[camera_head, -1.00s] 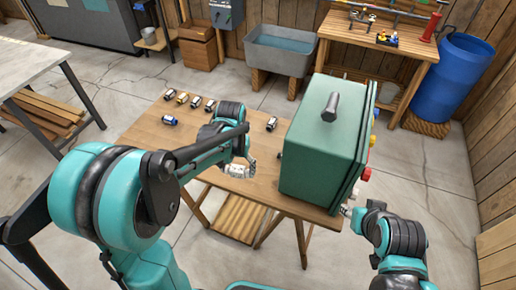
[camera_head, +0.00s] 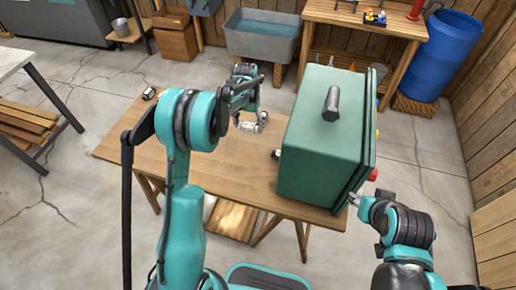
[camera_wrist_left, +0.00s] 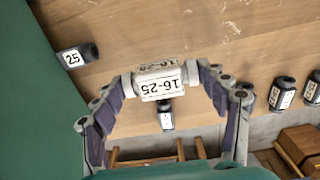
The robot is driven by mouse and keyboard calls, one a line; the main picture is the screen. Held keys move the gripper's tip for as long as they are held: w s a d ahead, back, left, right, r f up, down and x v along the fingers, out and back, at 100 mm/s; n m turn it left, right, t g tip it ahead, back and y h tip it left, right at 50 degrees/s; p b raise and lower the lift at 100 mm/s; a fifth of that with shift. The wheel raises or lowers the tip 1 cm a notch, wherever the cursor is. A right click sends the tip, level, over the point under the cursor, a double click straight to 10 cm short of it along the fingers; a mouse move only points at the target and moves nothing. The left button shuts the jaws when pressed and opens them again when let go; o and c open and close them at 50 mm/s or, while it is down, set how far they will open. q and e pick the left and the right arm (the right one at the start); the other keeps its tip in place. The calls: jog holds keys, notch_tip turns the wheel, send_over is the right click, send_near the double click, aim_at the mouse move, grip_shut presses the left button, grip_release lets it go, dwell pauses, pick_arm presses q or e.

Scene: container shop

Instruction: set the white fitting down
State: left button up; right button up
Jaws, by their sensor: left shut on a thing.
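My left gripper (camera_head: 248,124) is shut on the white fitting (camera_wrist_left: 159,82), which carries a "16-25" label. The fitting sits between the fingertips in the left wrist view, over the wooden table (camera_head: 252,185). In the head view the white fitting (camera_head: 262,120) shows small at the fingers, left of the green box. I cannot tell how high it is above the table. My right gripper (camera_head: 355,198) is beside the lower right edge of the green box; its fingers are too small to read.
The green box (camera_head: 318,160) with a dark handle stands on the table's right part. A dark-ended fitting marked "25" (camera_wrist_left: 76,57) lies close to the box. Several more labelled fittings, one here (camera_wrist_left: 282,92), lie on the table. The table's front left is clear.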

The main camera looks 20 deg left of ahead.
pick_arm(q)
jog(key=b, duration=0.1)
send_near(258, 153)
jog(key=shift+w+a+f, duration=0.25)
jog(key=shift+a+f, duration=0.1)
jog(key=shift+s+d+f, duration=0.15)
jog(key=shift+d+f, duration=0.15)
jog(key=shift+f, duration=0.05)
jog(key=shift+f+b, duration=0.85)
jog(key=shift+f, duration=1)
jog(key=shift+f+b, duration=0.55)
jog(key=shift+f, duration=0.05)
jog(key=o, duration=1.2)
jog(key=shift+c, duration=0.2)
